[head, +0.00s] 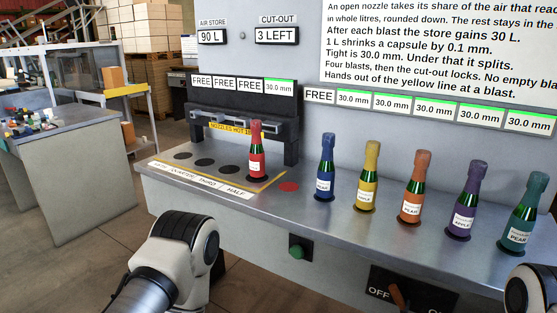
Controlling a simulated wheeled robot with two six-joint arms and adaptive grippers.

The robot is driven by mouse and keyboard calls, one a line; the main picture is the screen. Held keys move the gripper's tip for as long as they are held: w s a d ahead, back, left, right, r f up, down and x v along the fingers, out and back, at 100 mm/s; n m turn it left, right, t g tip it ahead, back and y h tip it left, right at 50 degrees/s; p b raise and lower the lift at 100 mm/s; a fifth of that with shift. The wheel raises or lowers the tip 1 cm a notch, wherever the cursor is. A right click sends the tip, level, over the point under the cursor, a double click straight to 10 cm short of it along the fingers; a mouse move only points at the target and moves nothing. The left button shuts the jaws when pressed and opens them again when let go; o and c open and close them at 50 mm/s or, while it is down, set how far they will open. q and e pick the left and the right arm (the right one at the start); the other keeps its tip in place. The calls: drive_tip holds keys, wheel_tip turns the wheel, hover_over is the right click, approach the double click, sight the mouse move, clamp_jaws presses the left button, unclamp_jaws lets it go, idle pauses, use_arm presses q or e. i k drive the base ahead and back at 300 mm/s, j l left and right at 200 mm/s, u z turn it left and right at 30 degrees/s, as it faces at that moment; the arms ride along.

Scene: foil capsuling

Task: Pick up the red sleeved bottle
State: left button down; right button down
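The red sleeved bottle (257,150) stands upright at the right end of a row of dark round spots, inside the yellow line, by the black nozzle rack (291,140). It has a red cap sleeve, a dark green neck, a red body and a white label. White links of my arms show at the lower left and at the lower right edge. Neither gripper's fingers show, and both arms are apart from the bottle.
Blue (325,169), yellow (369,177), orange (413,190), purple (464,204) and teal (521,214) sleeved bottles stand to the right along the metal bench (345,222). A bare red disc (289,187) lies between the red and blue bottles. A green button (296,252) is on the front.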

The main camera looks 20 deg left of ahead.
sight(256, 154)
drive_tip(key=i+j+z, duration=0.1)
drive_tip(key=j+z, duration=0.25)
drive_tip(key=j, duration=0.25)
drive_tip(key=j+z, duration=0.35)
drive_tip(key=j, duration=0.3)
drive_tip(key=i, duration=0.05)
